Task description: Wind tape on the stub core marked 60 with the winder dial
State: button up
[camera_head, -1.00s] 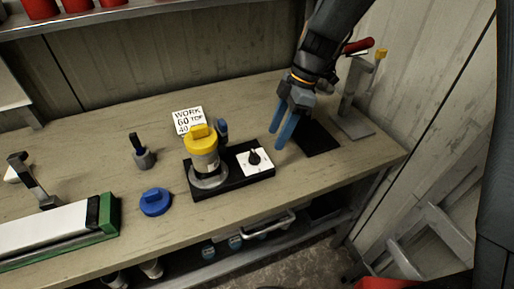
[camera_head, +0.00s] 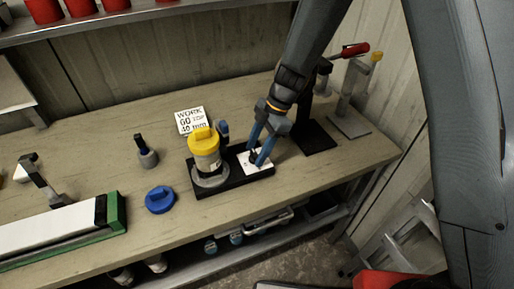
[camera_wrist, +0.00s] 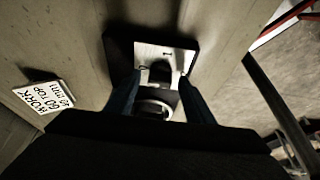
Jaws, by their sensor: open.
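The winder (camera_head: 236,181) is a black base on the bench. A pale core with a yellow cap (camera_head: 203,143) stands upright on its grey disc at the left end. The winder dial, a black knob on a white plate (camera_head: 248,168), is at the right end. My gripper (camera_head: 256,160) is open, with its blue fingers pointing down over the dial and partly hiding it. In the wrist view the white dial plate (camera_wrist: 176,54) shows between the two fingers, with the dark knob (camera_wrist: 160,72) between them. Contact with the knob cannot be told. I cannot read a 60 on the core.
A white sign (camera_head: 189,120) reading "WORK 60 TOP 40 mm" stands behind the winder. A blue cap (camera_head: 160,200) and a small grey-based tool (camera_head: 147,154) are to the left. A black pad (camera_head: 314,138) and clamp stand (camera_head: 348,120) are to the right.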

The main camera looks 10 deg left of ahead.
jog(key=c, duration=1)
jog(key=shift+c, duration=0.2)
jog(key=shift+f+b, duration=0.1)
jog(key=shift+b, duration=0.3)
